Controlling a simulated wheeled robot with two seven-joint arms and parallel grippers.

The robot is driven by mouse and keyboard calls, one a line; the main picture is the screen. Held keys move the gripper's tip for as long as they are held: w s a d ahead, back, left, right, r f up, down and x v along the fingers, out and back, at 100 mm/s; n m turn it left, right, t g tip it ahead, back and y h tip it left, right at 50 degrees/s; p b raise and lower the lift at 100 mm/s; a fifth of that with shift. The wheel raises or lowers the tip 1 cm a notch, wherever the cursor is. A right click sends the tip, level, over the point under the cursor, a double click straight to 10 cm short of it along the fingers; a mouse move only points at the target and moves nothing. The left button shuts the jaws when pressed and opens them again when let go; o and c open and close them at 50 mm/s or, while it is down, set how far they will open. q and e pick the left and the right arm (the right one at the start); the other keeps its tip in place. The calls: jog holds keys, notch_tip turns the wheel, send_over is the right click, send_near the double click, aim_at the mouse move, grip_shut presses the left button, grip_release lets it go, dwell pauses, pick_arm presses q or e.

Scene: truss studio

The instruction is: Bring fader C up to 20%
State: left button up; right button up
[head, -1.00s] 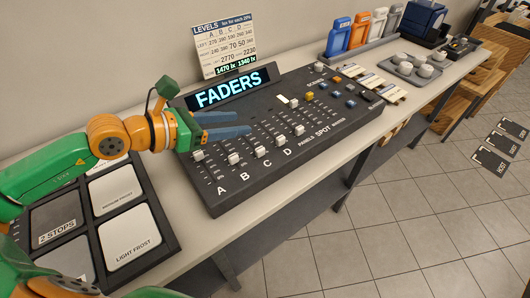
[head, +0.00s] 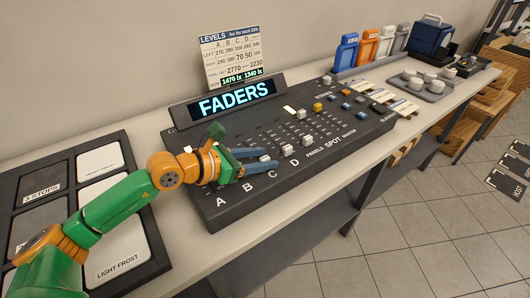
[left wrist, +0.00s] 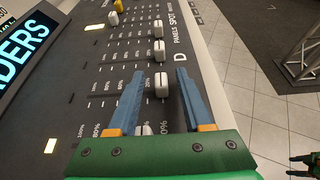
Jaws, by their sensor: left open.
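The fader console (head: 225,205) lies on the bench with its slots lettered A to D. My left gripper (head: 274,160) is over it, fingers open and pointing right along the fader row. In the left wrist view the white cap of fader C (left wrist: 162,85) stands between the two blue fingers (left wrist: 160,73), with gaps on both sides. The letter C (head: 270,173) shows beside the fingers in the head view. Fader D's cap (head: 287,150) lies just beyond the fingertips. Another white cap (left wrist: 146,130) is near the gripper's palm. A small green part, perhaps my right gripper (left wrist: 304,166), shows at the edge.
Caps for panels and spot (left wrist: 158,28) stand farther along the row. The lit FADERS display (head: 236,100) rises behind the slots, with a levels card (head: 230,58) behind it. A filter case (head: 150,262) lies left of the console. The space above the console's right half is clear.

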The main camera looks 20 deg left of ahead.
pick_arm(q)
jog(key=shift+w+d+f, duration=0.25)
jog(key=shift+w+d, duration=0.1)
jog(key=shift+d, duration=0.05)
jog(key=shift+c, duration=0.2)
grip_shut()
jog(key=shift+a, duration=0.1)
dwell(1.0)
